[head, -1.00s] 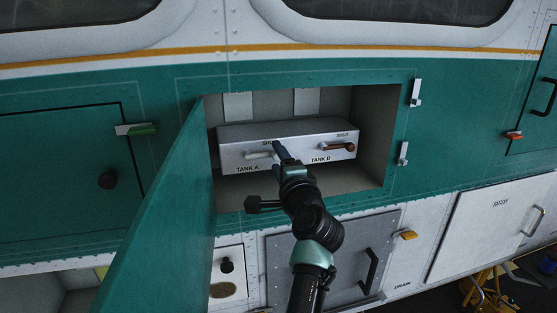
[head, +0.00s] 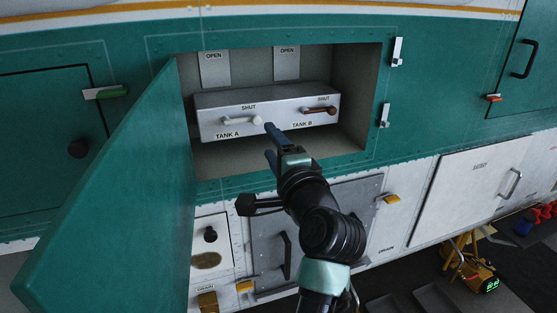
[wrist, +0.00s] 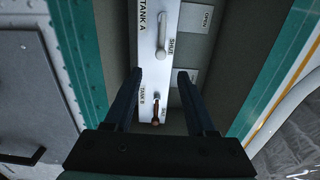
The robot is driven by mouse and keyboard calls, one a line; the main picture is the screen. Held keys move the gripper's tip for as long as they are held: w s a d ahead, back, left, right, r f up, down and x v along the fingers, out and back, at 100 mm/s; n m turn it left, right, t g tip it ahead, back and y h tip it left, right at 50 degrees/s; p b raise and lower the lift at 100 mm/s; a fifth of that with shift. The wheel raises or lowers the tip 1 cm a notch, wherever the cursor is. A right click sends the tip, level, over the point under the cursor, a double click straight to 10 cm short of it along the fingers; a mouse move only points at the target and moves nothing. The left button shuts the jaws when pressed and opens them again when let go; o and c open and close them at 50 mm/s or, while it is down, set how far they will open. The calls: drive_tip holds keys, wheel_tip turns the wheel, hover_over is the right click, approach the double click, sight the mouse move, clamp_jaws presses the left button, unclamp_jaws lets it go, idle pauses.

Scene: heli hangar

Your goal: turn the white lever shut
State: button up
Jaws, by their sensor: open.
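The white lever (head: 241,120) is on the left of a grey valve box, above the TANK A label. It lies roughly level along the box face, its knob end to the right under the word SHUT. My gripper (head: 270,142) is open and empty, in front of the box, below and right of the white lever and apart from it. In the wrist view the white lever (wrist: 161,36) shows whole, just beyond the fingertips (wrist: 160,75). The brown lever (head: 321,111) of TANK B lies level on the right; in the wrist view (wrist: 155,112) it shows between the fingers.
The valve box (head: 285,131) sits in a recess with two OPEN plates (head: 214,69) on its back wall. The open green door (head: 118,205) stands out at left. Latches (head: 384,115) line the recess's right side. A grey hatch (head: 350,205) lies below.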

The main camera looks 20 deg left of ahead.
drive_tip(key=shift+b+v, duration=0.3)
drive_tip(key=shift+v, duration=1.4)
